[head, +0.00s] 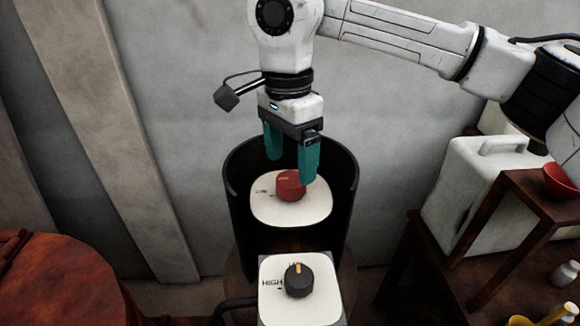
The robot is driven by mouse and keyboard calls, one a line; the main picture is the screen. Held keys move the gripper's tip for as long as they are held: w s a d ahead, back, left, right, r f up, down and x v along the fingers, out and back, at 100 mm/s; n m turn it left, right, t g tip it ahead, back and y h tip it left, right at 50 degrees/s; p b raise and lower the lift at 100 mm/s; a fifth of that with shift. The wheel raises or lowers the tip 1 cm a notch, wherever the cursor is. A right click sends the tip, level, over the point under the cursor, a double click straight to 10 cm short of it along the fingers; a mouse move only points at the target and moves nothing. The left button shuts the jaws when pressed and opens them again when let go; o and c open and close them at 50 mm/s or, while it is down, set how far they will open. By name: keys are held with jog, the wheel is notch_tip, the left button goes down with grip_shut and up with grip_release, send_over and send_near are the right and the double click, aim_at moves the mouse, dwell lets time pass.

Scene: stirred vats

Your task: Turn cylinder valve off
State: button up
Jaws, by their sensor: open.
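A red knob (290,185) sits on a cream rounded plate (262,211) inside a dark open-fronted cylindrical shroud (237,232). Part of a printed label shows to the left of the knob. I take this knob as the cylinder valve. My gripper (291,168) points down with its two teal fingers apart. The fingers are just above and around the knob, the right one close to its right side. I cannot tell whether either finger touches it. Nothing is held between the fingers.
A black knob (298,281) with an orange mark and a HIGH label is on a pale box in front. A rusty drum (60,283) stands at left. A white jerrycan (470,195) and wooden shelf (520,215) with a red bowl (562,181) stand at right.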

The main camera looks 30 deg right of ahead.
aim_at(290, 178)
jog(key=shift+s+f, duration=0.1)
jog(key=shift+f, duration=1.6)
jog(key=shift+c, duration=0.4)
jog(key=c, duration=0.9)
jog(key=shift+c, duration=0.3)
